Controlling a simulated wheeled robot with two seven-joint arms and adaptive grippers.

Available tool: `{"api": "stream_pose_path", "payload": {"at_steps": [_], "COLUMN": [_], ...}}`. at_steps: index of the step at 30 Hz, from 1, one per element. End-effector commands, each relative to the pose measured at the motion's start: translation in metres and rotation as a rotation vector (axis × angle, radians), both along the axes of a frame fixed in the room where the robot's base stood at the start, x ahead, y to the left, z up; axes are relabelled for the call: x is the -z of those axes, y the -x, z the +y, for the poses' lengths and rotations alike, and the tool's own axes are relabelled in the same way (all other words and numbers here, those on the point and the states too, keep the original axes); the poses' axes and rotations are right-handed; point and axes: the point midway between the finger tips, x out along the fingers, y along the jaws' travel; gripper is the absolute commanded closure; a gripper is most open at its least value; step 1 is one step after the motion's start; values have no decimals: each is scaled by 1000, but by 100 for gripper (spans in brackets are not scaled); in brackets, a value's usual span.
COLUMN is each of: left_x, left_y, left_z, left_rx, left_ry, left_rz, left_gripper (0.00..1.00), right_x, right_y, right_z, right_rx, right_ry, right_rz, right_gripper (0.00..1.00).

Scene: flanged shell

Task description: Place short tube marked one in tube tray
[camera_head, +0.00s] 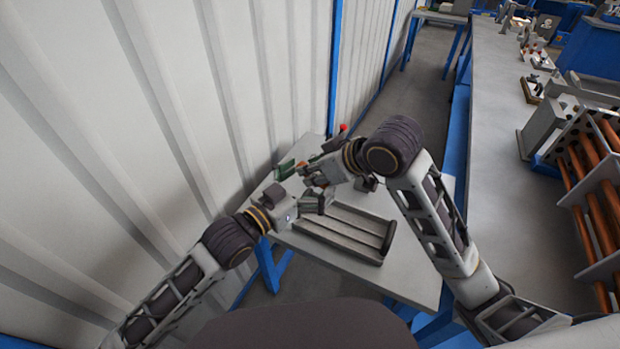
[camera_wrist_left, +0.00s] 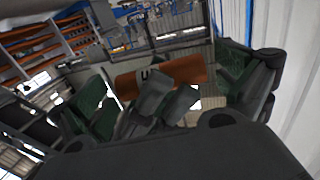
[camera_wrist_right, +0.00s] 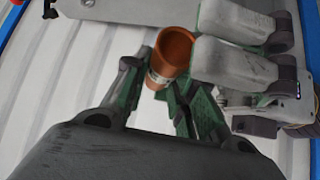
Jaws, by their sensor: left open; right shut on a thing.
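My right gripper (camera_head: 322,174) is shut on a short copper-orange tube, held above the table. The tube (camera_wrist_right: 172,52) shows in the right wrist view with its open end and a pale label band. It also shows in the left wrist view (camera_wrist_left: 190,70), with a dark mark partly hidden by the right fingers. My left gripper (camera_head: 318,198) is open, its fingers apart on either side of the tube; I cannot tell if they touch it. The grey tube tray (camera_head: 362,214), with long grooves, lies on the table and looks empty.
The small light table (camera_head: 413,280) stands against a white corrugated wall (camera_head: 150,110). Green and red items (camera_head: 285,170) lie at its far side, behind the grippers. A rack of long copper tubes (camera_head: 590,190) stands on the long bench at right.

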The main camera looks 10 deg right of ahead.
Motion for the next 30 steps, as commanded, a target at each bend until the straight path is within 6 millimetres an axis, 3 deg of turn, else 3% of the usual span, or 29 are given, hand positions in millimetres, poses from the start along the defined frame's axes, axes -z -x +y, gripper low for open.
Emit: {"api": "stream_pose_path", "payload": {"at_steps": [5, 17, 18, 21, 23, 30], "left_x": [0, 0, -1, -1, -1, -1], "left_y": [0, 0, 0, 0, 0, 0], "left_z": [0, 0, 0, 0, 0, 0], "left_rx": [0, 0, 0, 0, 0, 0], "left_ry": [0, 1, 1, 1, 1, 1], "left_rz": [0, -1, -2, -2, -2, -2], "left_gripper": [0, 49, 49, 49, 49, 49], "right_x": [0, 0, 0, 0, 0, 0], "right_y": [0, 0, 0, 0, 0, 0], "right_z": [0, 0, 0, 0, 0, 0], "right_rx": [0, 0, 0, 0, 0, 0], "right_ry": [-1, -1, -1, -1, -1, 0], "right_rz": [-1, -1, -1, -1, -1, 0], "right_gripper": [100, 100, 68, 56, 48, 48]}}
